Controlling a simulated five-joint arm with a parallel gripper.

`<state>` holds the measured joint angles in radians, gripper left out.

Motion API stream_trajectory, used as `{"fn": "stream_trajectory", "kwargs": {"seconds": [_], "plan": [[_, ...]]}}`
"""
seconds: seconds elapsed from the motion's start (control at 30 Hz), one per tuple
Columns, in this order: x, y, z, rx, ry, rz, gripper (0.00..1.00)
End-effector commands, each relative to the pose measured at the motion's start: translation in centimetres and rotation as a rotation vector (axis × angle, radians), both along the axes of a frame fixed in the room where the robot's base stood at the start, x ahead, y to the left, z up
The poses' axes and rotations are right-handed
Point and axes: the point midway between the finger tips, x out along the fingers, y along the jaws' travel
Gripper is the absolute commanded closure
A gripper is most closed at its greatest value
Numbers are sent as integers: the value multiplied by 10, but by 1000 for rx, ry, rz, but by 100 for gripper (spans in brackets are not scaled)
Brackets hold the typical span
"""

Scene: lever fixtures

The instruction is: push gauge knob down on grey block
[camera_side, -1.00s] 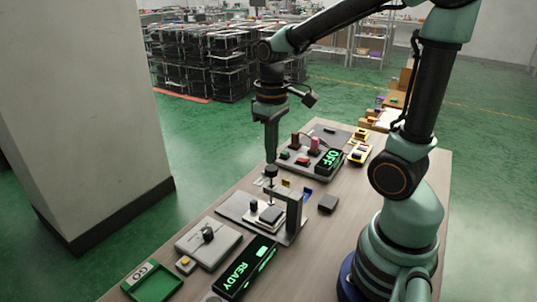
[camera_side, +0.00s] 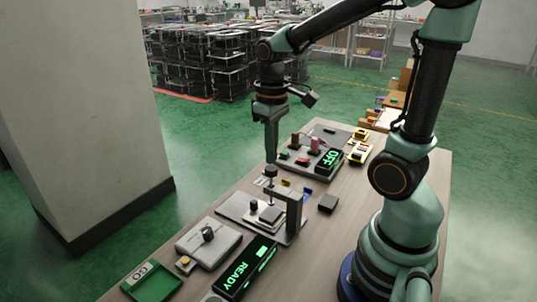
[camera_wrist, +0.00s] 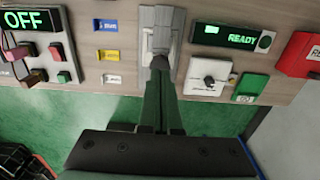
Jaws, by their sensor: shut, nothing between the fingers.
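The gauge stand (camera_side: 293,212) is a dark grey upright with an arm reaching out over its base plate (camera_side: 234,206). A small dark knob (camera_side: 270,171) tops the gauge at the end of that arm. A grey block (camera_side: 270,215) sits on the base below. My gripper (camera_side: 271,160) is shut, pointing straight down, with its fingertips right above the knob; whether they touch it I cannot tell. In the wrist view my gripper (camera_wrist: 160,63) covers the knob, and the light grey gauge fixture (camera_wrist: 160,30) shows beyond the fingertips.
A panel reading OFF (camera_side: 329,160) with switches lies behind the gauge. A READY display (camera_side: 246,267), a grey box with a black dial (camera_side: 208,240) and a green tray (camera_side: 153,284) lie in front. A small dark block (camera_side: 328,203) sits to the right.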

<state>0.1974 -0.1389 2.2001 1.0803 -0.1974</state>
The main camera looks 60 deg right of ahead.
Motion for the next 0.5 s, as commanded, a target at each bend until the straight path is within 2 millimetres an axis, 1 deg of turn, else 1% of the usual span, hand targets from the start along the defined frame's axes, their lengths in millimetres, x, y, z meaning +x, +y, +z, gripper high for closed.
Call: {"fn": "stream_trajectory", "kwargs": {"seconds": [0.5], "plan": [[0,0,-11,0,2,0,100]]}}
